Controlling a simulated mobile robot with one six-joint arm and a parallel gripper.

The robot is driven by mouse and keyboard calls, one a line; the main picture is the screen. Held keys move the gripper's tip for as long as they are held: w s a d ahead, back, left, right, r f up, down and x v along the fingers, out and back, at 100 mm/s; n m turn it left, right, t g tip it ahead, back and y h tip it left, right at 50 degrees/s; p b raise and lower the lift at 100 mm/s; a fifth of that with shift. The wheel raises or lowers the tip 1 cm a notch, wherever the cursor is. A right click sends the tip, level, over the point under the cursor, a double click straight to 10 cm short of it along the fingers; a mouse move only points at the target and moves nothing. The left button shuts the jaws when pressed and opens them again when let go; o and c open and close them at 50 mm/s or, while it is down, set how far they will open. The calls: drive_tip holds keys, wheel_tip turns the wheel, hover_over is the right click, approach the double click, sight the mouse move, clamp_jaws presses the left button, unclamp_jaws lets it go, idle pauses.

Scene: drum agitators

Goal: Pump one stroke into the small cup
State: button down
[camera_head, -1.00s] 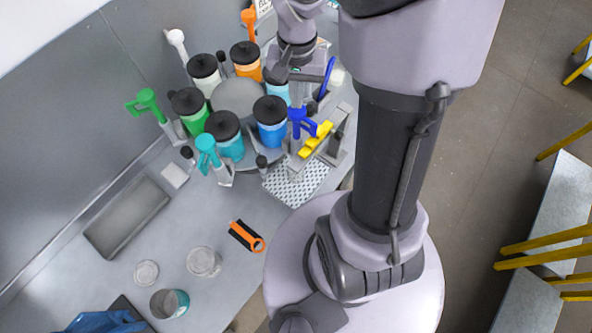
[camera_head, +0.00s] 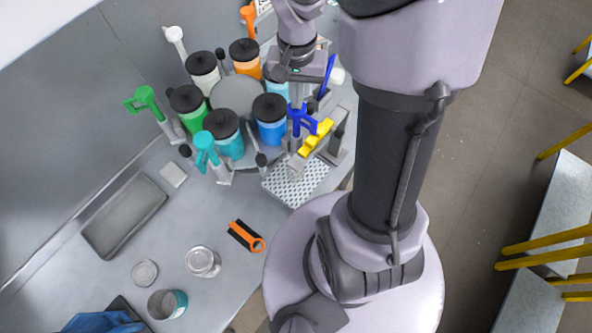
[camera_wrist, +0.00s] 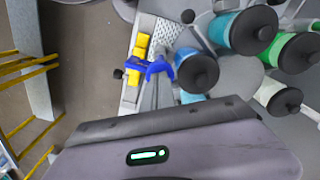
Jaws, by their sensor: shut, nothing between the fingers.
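A dispenser ring holds several black-lidded canisters with coloured pump levers. The blue canister (camera_head: 269,124) and its blue lever (camera_head: 301,121) are at the front right; the lever also shows in the wrist view (camera_wrist: 158,69). My gripper (camera_head: 298,104) is shut and empty, pointing down just above or beside the blue lever; contact cannot be told. A clear round cup (camera_head: 202,261) stands on the counter at the lower left, well away from my gripper. I cannot tell whether it is the small cup. The area under the blue pump is partly hidden.
A perforated tray (camera_head: 291,187) lies before the dispenser, beside a yellow piece (camera_head: 317,136). An orange-and-black tool (camera_head: 246,237), a round lid-like item (camera_head: 145,273) and a teal-sided container (camera_head: 168,303) are on the counter. A shallow grey basin (camera_head: 124,217) is at the left.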

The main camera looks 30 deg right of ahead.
drive_tip(key=shift+f+b, duration=1.4)
drive_tip(key=shift+f, duration=0.25)
drive_tip(key=shift+r, duration=0.2)
drive_tip(key=shift+r+p, duration=1.85)
drive_tip(key=shift+r, duration=0.3)
wheel_tip(320, 180, up, 6)
drive_tip(key=p, duration=0.4)
drive_tip(key=shift+p, duration=0.3)
